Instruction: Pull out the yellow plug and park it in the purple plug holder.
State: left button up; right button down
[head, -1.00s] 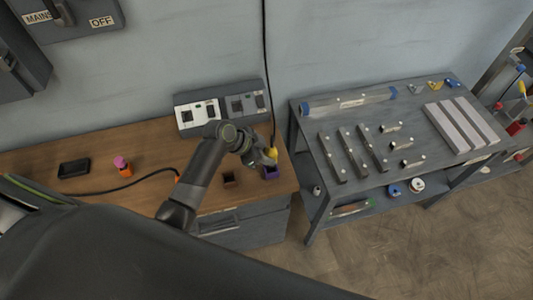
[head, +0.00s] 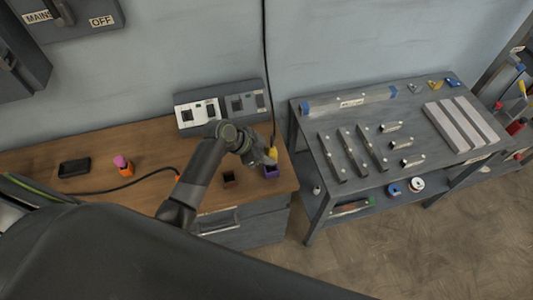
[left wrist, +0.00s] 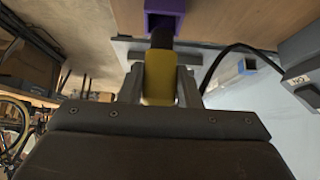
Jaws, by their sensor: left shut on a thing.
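The yellow plug (left wrist: 159,82) is between the two fingers of my left gripper (left wrist: 160,75) in the left wrist view, and the gripper is shut on it. The plug also shows in the head view (head: 273,154), near the right end of the wooden bench. The purple plug holder (head: 272,172) stands at the bench edge just below the plug in the picture. In the left wrist view the holder (left wrist: 165,7) is straight ahead of the plug's dark end. That end is at the holder's opening; I cannot tell whether it is inside. My right gripper is not in view.
A grey socket panel (head: 220,104) stands at the back of the wooden bench (head: 140,152). A black cable (head: 265,60) hangs down the wall to the plug. A grey table (head: 350,120) with metal parts stands right.

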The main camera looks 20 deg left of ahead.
pick_arm(q)
jog(key=shift+f+b, duration=1.45)
jog(key=shift+f, duration=0.6)
jog(key=o, duration=1.1)
jog(key=shift+r, duration=0.1)
jog(key=b+v, duration=0.2)
jog(key=v, duration=1.5)
jog(key=shift+s+a+r, duration=0.1)
jog(key=shift+a+r, duration=0.05)
